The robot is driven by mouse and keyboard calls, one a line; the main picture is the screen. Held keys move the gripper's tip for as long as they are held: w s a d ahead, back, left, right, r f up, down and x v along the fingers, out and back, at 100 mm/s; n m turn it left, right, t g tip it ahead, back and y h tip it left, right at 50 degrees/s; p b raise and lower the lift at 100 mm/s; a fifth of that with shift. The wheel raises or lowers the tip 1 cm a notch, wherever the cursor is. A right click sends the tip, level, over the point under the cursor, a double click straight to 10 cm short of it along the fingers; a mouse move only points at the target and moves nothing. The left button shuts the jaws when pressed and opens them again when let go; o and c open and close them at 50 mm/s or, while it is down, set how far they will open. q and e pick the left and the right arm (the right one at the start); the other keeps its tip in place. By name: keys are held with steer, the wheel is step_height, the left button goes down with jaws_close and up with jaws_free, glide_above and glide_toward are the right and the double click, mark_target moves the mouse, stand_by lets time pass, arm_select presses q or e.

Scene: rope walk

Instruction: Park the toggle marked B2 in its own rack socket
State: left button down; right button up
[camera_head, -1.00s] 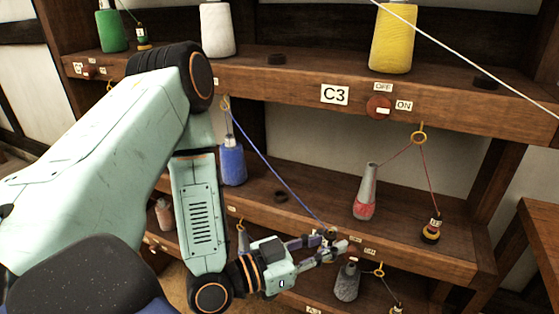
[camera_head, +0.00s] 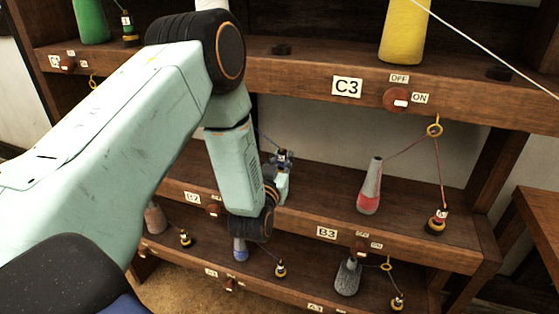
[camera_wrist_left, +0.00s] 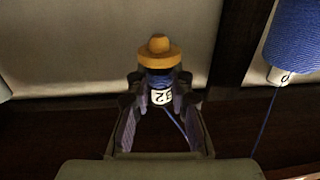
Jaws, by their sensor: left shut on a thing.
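The toggle marked B2 (camera_wrist_left: 160,97) has a yellow-orange knobbed end and blue cord wound on it. My left gripper (camera_wrist_left: 157,88) is shut around it, one finger on each side. In the head view the left gripper (camera_head: 281,168) holds the toggle (camera_head: 283,155) over the middle shelf, right of my forearm. A blue cord (camera_head: 266,139) runs from it behind my arm. The blue spool (camera_wrist_left: 293,42) shows in the wrist view but is hidden in the head view. The B2 plate (camera_head: 192,197) is on the shelf edge. No B2 socket is visible; my arm covers that area.
Right of the gripper stand a grey-red cone (camera_head: 370,188) and another toggle (camera_head: 437,220). The B3 plate (camera_head: 327,232) and red knobs line the shelf edges. The upper shelf edge (camera_head: 300,92) lies above the gripper. Shelf between gripper and cone is clear.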

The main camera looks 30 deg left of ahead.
arm_select(q)
steer(key=shift+w+d, duration=0.15)
steer(key=shift+d, duration=0.1)
steer(key=shift+f+b, duration=0.3)
steer(key=shift+s+a+f+b, duration=0.1)
steer(key=shift+a+f+b, duration=0.35)
steer(key=shift+f, duration=0.2)
steer(key=shift+s+a+f+b, duration=0.1)
steer(key=shift+a+f+b, duration=0.2)
steer(key=shift+f+b, duration=0.25)
steer(key=shift+w+d+f+b, duration=0.1)
steer(key=shift+d+f+b, duration=0.2)
steer(key=shift+f+b, duration=0.25)
steer(key=shift+w+d+f+b, duration=0.1)
steer(key=shift+d+f+b, duration=0.15)
steer(key=shift+f+b, duration=0.3)
steer(key=shift+a+f, duration=0.15)
steer(key=shift+f, duration=0.2)
steer(key=shift+s+a+f, duration=0.15)
steer(key=shift+a, duration=0.15)
steer(key=shift+d+r, duration=0.2)
steer(key=shift+d, duration=0.15)
steer(key=shift+a+f, duration=0.1)
steer(key=shift+a, duration=0.15)
